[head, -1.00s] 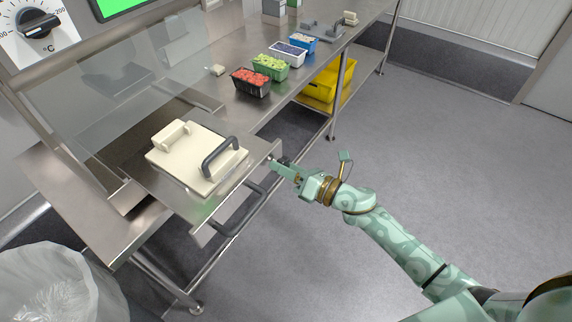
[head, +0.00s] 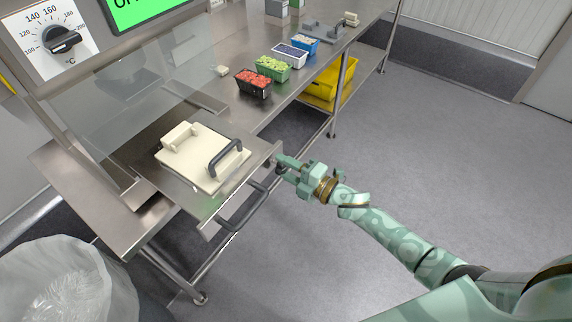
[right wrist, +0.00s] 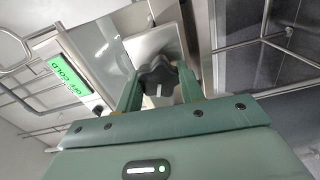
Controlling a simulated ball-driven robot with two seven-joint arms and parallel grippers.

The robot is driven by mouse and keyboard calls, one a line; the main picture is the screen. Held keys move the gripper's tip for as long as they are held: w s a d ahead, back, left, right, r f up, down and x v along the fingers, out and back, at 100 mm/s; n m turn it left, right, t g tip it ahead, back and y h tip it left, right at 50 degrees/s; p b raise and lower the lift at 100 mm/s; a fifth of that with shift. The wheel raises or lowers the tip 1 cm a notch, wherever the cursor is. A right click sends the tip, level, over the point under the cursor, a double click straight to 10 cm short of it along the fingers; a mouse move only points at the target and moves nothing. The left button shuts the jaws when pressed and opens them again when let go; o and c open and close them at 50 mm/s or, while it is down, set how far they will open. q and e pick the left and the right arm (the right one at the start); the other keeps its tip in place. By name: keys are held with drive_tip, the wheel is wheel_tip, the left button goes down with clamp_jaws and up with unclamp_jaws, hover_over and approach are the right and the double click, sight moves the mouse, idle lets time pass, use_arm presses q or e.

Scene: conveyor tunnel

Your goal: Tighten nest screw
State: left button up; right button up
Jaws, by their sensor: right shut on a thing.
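The nest screw shows as a dark star-shaped knob (right wrist: 157,76) in the right wrist view, between my right gripper's fingers. My right gripper (head: 279,164) is shut on this knob at the right front corner of the pulled-out metal drawer. In the head view the fingers mostly hide the knob. The cream nest block (head: 203,158) with a dark handle (head: 226,156) sits on the drawer plate. My left gripper is not in view.
A dark drawer handle (head: 243,208) sticks out just left of my right gripper. Punnets of red (head: 254,82), green and blue goods stand along the bench. A bin with a clear liner (head: 65,280) stands at lower left. The floor at right is free.

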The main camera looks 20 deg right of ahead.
drive_tip(key=m+p, duration=0.2)
drive_tip(key=m, duration=0.4)
drive_tip(key=shift+w+d+r, duration=0.1)
drive_tip(key=shift+r, duration=0.05)
drive_tip(key=m+p, duration=0.1)
drive_tip(key=m, duration=0.3)
drive_tip(key=shift+m+p, duration=0.5)
drive_tip(key=shift+m, duration=1.1)
drive_tip(key=shift+f, duration=0.2)
drive_tip(key=o, duration=1)
drive_tip(key=p+v, duration=0.2)
drive_tip(key=v, duration=1.4)
drive_tip(key=shift+d, duration=0.15)
